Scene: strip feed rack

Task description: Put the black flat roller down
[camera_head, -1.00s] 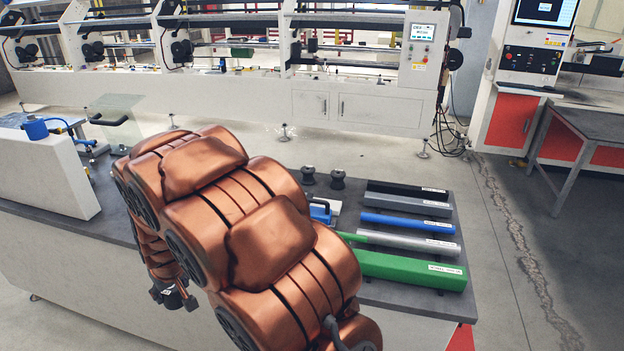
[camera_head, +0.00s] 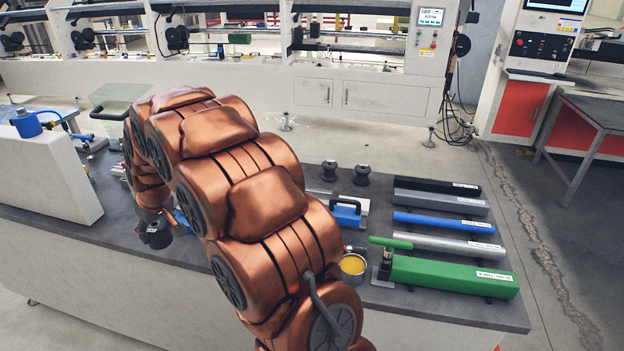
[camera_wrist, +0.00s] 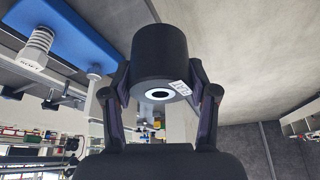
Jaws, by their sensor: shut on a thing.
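The black flat roller (camera_wrist: 160,48) is a plain dark cylinder with a small white label and a pale ring around the hole in its end. In the wrist view it sits between the two fingers of my gripper (camera_wrist: 158,85), which is shut on it. In the head view the roller (camera_head: 158,237) shows at the lower end of my arm, by the bench's front edge. My fingers are mostly hidden there. Whether the roller touches the bench top cannot be told.
The grey bench (camera_head: 440,304) carries two black grooved rollers (camera_head: 331,170) (camera_head: 361,174), a row of bars including a green one (camera_head: 450,274), a yellow-filled cup (camera_head: 352,265) and a blue-handled tool (camera_head: 346,214). A white block (camera_head: 50,180) stands at the left.

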